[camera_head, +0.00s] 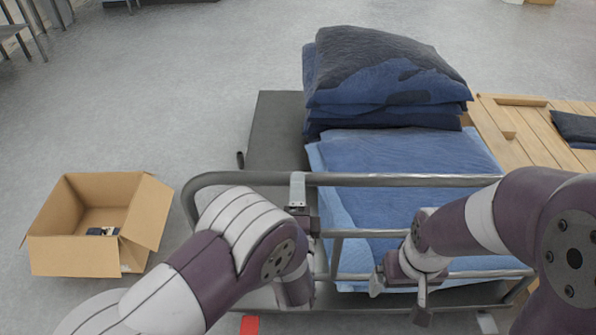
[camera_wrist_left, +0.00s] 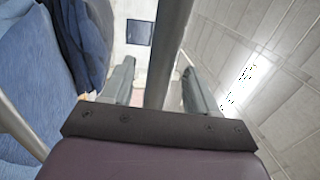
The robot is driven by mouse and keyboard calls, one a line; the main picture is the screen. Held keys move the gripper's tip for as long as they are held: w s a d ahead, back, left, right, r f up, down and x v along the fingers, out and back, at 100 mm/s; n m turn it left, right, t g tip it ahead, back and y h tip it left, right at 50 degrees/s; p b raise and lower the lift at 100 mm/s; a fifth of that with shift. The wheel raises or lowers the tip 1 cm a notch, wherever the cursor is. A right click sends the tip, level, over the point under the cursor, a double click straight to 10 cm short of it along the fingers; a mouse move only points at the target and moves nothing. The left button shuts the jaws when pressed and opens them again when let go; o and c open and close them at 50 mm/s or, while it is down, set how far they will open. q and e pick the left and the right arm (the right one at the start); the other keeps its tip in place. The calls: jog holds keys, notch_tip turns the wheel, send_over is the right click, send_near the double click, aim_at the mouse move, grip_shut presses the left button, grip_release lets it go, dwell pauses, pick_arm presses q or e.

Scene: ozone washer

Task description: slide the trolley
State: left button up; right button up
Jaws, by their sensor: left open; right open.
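The trolley is a dark flat platform (camera_head: 276,120) with a grey tubular handle frame (camera_head: 240,178) along its near side. Folded blue quilts (camera_head: 410,165) and a darker stack (camera_head: 385,70) lie on it. My left gripper (camera_head: 298,192) is at the top rail, left of its middle. In the left wrist view the grey rail (camera_wrist_left: 170,45) runs between the two open fingers of the left gripper (camera_wrist_left: 158,85), with gaps visible. My right gripper (camera_head: 398,292) is open near the lower rail, below the top rail; whether it touches the frame cannot be told.
An open cardboard box (camera_head: 75,255) with small dark items inside stands on the floor left of the trolley. A wooden pallet (camera_head: 535,130) adjoins the trolley's right side. Grey floor (camera_head: 170,70) is clear behind and to the left.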

pick_arm(q)
jog(key=s+f, duration=0.1)
jog(key=s, duration=0.5)
jog(key=shift+s+f, duration=0.15)
jog(key=shift+s, duration=0.2)
